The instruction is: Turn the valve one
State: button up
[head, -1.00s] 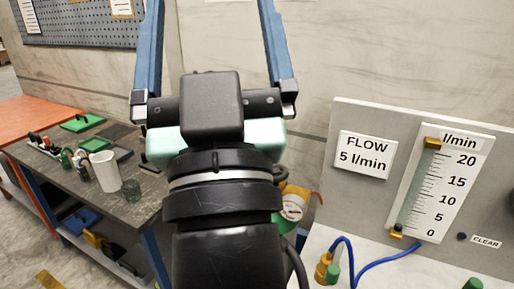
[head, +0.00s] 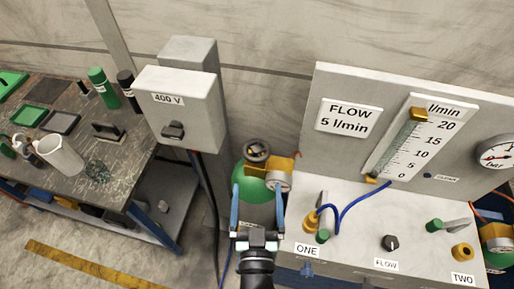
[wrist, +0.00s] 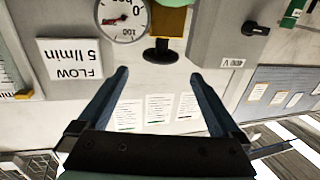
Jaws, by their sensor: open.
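The cylinder (head: 250,188) behind the bench has a green shoulder, a yellow valve block (head: 284,164) and a dark round handwheel (head: 257,150) on top. A round gauge (head: 277,181) sits on the block. My gripper (head: 258,192) is open and empty, with its two blue fingers in front of the cylinder and below the handwheel in the picture. In the wrist view, which is upside down, the handwheel (wrist: 160,52) shows just beyond the gap between the fingertips (wrist: 159,73), with the gauge (wrist: 124,15) beside it. A label ONE (head: 307,250) is on the bench front.
A grey 400 V box (head: 185,105) stands left of the cylinder. The white bench (head: 350,225) on the right carries blue hose, a FLOW knob (head: 389,242) and an upright panel with a flow scale (head: 425,140). A second cylinder (head: 497,238) is at far right.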

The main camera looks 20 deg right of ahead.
aim_at(256, 154)
jog(key=x, duration=1.1)
jog(key=shift+w+p, duration=0.2)
jog(key=shift+p, duration=0.1)
jog(key=c, duration=1.1)
jog(key=shift+b, duration=0.3)
